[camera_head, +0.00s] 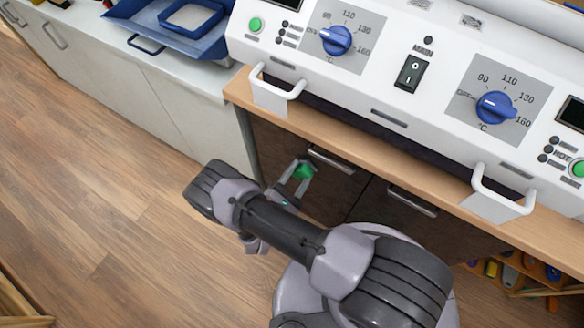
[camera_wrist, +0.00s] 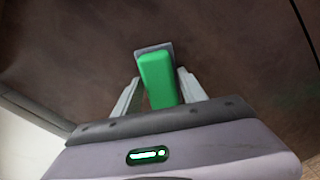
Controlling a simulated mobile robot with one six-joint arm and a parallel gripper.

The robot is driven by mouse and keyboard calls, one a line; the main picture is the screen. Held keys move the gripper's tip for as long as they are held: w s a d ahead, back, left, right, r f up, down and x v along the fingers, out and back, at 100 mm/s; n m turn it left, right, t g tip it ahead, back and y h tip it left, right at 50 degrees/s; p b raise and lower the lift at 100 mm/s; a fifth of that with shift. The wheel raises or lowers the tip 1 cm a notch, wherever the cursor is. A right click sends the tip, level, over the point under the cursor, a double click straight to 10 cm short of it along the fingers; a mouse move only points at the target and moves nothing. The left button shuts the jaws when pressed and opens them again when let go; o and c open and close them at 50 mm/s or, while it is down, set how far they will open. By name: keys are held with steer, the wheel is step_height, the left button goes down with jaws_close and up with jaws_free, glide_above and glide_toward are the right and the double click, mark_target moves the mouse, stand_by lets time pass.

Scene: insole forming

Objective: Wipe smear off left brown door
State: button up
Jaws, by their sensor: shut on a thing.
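The left brown door (camera_head: 328,197) is a dark cabinet door under the machine's wooden ledge, with a metal handle (camera_head: 331,160) along its top. It fills most of the wrist view (camera_wrist: 75,62). My gripper (camera_head: 301,175) is in front of this door, left of and slightly below the handle. It is shut on a green block (camera_wrist: 158,80), which has a grey pad (camera_wrist: 155,48) at its far end. The pad points at the door; I cannot tell whether it touches. No smear can be clearly made out; my arm hides part of the door.
The right brown door (camera_head: 385,213) with its handle (camera_head: 412,202) is beside it. Above are the wooden ledge (camera_head: 375,155) and white machine handles (camera_head: 275,92) that stick out. A pale cabinet (camera_head: 125,85) stands at the left. The wood floor (camera_head: 90,190) there is clear.

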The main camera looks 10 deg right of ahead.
steer(key=shift+s+d, duration=0.6)
steer(key=shift+d, duration=0.1)
steer(key=v, duration=0.5)
steer(key=shift+w, duration=0.1)
steer(key=shift+s+a, duration=0.35)
steer(key=shift+s, duration=0.15)
steer(key=shift+b+v, duration=0.5)
steer(key=shift+v, duration=1)
